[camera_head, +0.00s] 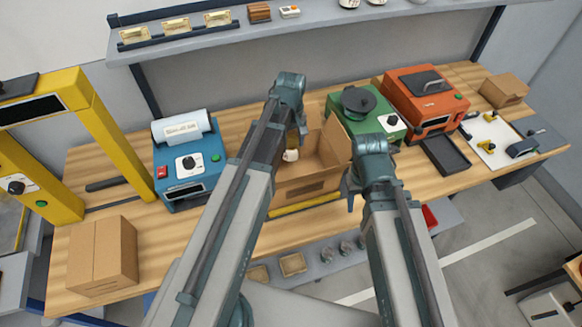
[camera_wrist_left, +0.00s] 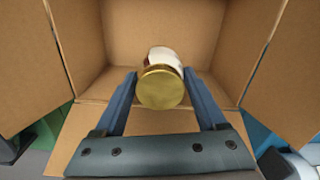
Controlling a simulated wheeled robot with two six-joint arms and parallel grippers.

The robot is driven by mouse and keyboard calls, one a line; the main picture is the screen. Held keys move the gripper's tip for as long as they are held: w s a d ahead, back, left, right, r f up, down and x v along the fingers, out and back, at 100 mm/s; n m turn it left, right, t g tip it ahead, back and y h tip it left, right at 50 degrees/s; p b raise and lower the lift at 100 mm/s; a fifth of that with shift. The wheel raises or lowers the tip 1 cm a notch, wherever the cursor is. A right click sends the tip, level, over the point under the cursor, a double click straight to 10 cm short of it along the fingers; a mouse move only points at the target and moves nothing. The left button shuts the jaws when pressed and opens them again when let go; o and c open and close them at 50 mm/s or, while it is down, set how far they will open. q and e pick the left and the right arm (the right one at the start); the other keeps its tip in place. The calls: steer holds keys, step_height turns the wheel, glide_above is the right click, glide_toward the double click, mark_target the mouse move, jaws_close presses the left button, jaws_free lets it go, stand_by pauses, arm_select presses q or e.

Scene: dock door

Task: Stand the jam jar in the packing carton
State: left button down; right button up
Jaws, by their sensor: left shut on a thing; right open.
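The jam jar, with a gold lid and a white label, is in my left gripper (camera_wrist_left: 160,76). In the left wrist view the jar's lid (camera_wrist_left: 160,88) faces the camera between the two fingers. In the head view the jar (camera_head: 290,155) shows low in the opening of the packing carton (camera_head: 303,187), towards its left side. The open brown carton (camera_wrist_left: 165,22) surrounds the jar in the wrist view, flaps spread. I cannot tell whether the jar touches the carton's floor. My right gripper (camera_head: 350,192) is open and empty at the carton's right side, its fingers partly hidden.
A blue label printer (camera_head: 188,165) stands left of the carton, and a green machine (camera_head: 365,115) stands behind it on the right. An orange machine (camera_head: 425,98) is further right. A closed carton (camera_head: 102,255) sits at the bench's front left. Bench between it and the printer is mostly clear.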

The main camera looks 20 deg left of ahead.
mark_target(291, 159)
arm_select(q)
step_height(291, 159, down, 3)
steer(key=shift+f+b, duration=0.15)
steer(key=shift+b, duration=0.8)
arm_select(e)
step_height(291, 159, down, 3)
steer(key=shift+f, duration=0.15)
arm_select(q)
step_height(291, 159, down, 4)
steer(key=b, duration=0.4)
steer(key=shift+f, duration=0.2)
arm_select(e)
step_height(291, 159, down, 4)
steer(key=shift+f, duration=0.2)
arm_select(q)
steer(key=shift+f+b, duration=0.2)
steer(key=shift+b, duration=0.2)
jaws_free()
arm_select(e)
steer(key=shift+f, duration=0.15)
arm_select(q)
steer(key=shift+r, duration=0.15)
step_height(291, 159, up, 12)
steer(key=p, duration=1.2)
arm_select(e)
step_height(291, 159, up, 12)
steer(key=shift+r, duration=0.2)
